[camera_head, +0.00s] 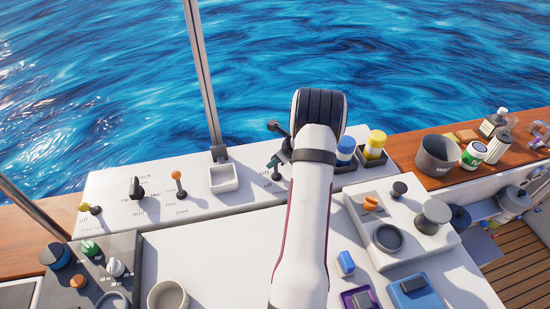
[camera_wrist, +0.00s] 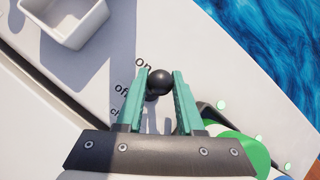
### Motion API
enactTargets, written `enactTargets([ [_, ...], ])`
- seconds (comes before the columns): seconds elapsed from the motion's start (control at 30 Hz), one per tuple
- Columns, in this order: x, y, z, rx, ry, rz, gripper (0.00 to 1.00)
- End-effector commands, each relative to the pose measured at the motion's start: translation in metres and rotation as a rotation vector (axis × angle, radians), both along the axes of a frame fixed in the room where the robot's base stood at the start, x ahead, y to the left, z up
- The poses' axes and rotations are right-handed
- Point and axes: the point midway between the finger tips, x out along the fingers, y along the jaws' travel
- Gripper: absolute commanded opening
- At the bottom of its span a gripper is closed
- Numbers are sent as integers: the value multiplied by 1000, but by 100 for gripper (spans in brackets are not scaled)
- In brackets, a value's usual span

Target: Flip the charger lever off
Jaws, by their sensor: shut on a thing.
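The charger lever's black ball knob (camera_wrist: 159,82) shows in the wrist view between the two green fingers of my gripper (camera_wrist: 161,74). My gripper is shut on it. The labels "on" and "off" are printed just left of the knob, with part of another word below, cut off by a finger. In the head view my gripper (camera_head: 273,162) is low over the white panel (camera_head: 130,180), beside the "on" and "off" labels. My arm covers much of that spot, and the lever cannot be clearly made out there. Which label the lever leans toward is hard to tell.
A white square bin (camera_head: 223,178) stands left of my gripper. An orange-knobbed lever (camera_head: 176,177) and a black knob (camera_head: 136,188) are farther left on the panel.

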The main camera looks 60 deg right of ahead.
Motion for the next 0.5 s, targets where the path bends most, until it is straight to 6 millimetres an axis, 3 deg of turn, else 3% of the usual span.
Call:
enactTargets([
  [0.5, -22, 22, -3, -295, -303, -7, 0],
])
